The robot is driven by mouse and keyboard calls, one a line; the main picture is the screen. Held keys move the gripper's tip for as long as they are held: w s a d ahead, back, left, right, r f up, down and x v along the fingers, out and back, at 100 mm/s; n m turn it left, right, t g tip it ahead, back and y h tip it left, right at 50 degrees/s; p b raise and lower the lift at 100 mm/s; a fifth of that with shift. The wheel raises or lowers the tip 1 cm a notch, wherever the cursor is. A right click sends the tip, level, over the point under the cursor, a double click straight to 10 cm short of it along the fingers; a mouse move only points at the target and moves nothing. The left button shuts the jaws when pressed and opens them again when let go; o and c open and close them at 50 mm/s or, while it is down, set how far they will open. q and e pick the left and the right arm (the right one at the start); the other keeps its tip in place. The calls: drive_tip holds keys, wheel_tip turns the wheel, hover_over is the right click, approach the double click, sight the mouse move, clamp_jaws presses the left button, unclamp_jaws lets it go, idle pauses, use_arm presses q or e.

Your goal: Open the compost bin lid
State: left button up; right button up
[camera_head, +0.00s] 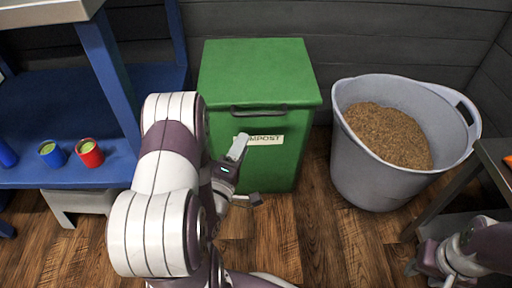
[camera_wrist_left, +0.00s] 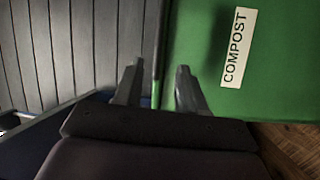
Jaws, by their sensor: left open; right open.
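The green compost bin (camera_head: 272,165) stands against the back wall. Its lid (camera_head: 257,70) is down, with a dark bar handle (camera_head: 270,109) along the front edge. A white COMPOST label is below the handle, partly hidden by my left gripper; it shows in full in the left wrist view (camera_wrist_left: 236,47). My left gripper (camera_head: 245,173) is open and empty in front of the bin, below the handle. In the left wrist view its fingers (camera_wrist_left: 158,88) point at the bin's side edge. My right gripper (camera_head: 437,266) is open and empty at the lower right, far from the bin.
A grey tub (camera_head: 374,175) of brown grain stands right of the bin. A dark table (camera_head: 494,160) edges in at the right. Wood floor in front of the bin is partly clear.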

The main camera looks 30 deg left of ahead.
sight(256, 113)
use_arm(q)
drive_tip(key=shift+n+t+y, duration=0.3)
drive_tip(key=shift+n+t, duration=0.1)
drive_tip(key=shift+n, duration=0.1)
drive_tip(key=b+x, duration=0.1)
drive_tip(key=x, duration=0.3)
drive_tip(key=b+x, duration=0.2)
drive_tip(key=x, duration=0.1)
drive_tip(key=b+x, duration=0.2)
drive_tip(key=x, duration=0.2)
drive_tip(key=shift+w+a+f, duration=0.15)
drive_tip(key=shift+w+f, duration=0.1)
drive_tip(key=shift+w, duration=0.1)
clamp_jaws()
drive_tip(key=shift+r, duration=0.1)
use_arm(e)
wheel_tip(256, 113, down, 6)
